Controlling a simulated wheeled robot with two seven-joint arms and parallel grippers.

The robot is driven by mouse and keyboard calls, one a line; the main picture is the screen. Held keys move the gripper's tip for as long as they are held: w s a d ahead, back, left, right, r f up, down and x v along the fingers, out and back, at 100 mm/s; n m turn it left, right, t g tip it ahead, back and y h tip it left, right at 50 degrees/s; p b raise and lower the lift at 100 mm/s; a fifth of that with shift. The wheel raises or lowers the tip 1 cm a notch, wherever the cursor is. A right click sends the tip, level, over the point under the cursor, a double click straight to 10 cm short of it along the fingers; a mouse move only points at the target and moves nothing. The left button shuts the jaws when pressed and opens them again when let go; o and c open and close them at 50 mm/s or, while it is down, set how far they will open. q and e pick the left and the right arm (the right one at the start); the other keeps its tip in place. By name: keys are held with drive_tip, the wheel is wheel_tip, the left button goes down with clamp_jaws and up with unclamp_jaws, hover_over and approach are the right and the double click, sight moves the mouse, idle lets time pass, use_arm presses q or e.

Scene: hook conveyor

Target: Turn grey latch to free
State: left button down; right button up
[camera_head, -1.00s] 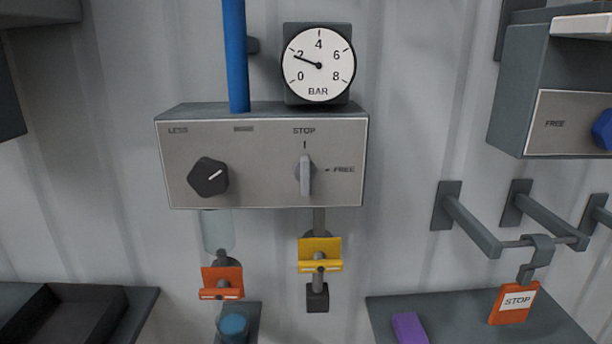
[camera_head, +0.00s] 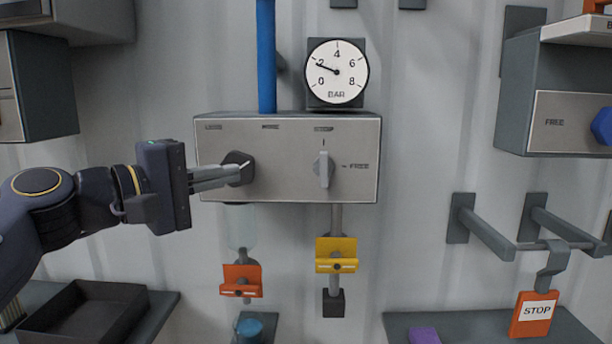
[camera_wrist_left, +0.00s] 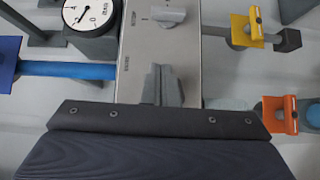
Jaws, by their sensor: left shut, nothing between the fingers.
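The grey latch (camera_head: 323,170) is on the front of a grey control box (camera_head: 285,190). It stands upright, in line with the mark under the upper label, and FREE is printed to its right. It also shows in the left wrist view (camera_wrist_left: 168,16). My left gripper (camera_head: 238,175) comes in from the left, shut and empty. Its fingertips are at the black knob (camera_head: 241,160) left of the latch and partly cover it; I cannot tell whether they touch. The fingers also show in the left wrist view (camera_wrist_left: 162,88). My right gripper is out of view.
A pressure gauge (camera_head: 337,72) and blue pipe (camera_head: 267,60) are above the box. A yellow tag (camera_head: 336,247) and an orange tag (camera_head: 241,272) hang below. The wall between is clear.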

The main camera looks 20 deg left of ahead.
sight(324, 169)
use_arm(q)
drive_tip(key=shift+r, duration=0.25)
drive_tip(key=shift+w, duration=0.1)
drive_tip(key=p+x, duration=0.2)
drive_tip(key=x, duration=0.7)
drive_tip(key=shift+r+p, duration=0.1)
drive_tip(key=shift+p, duration=0.2)
drive_tip(key=d, duration=0.1)
drive_tip(key=w+d, duration=0.1)
drive_tip(key=d+p, duration=0.1)
drive_tip(key=shift+w+d, duration=0.1)
drive_tip(key=shift+w, duration=0.15)
drive_tip(key=shift+d, duration=0.4)
drive_tip(key=shift+w+d, duration=0.15)
drive_tip(key=shift+w, duration=0.05)
drive_tip(key=shift+p, duration=0.3)
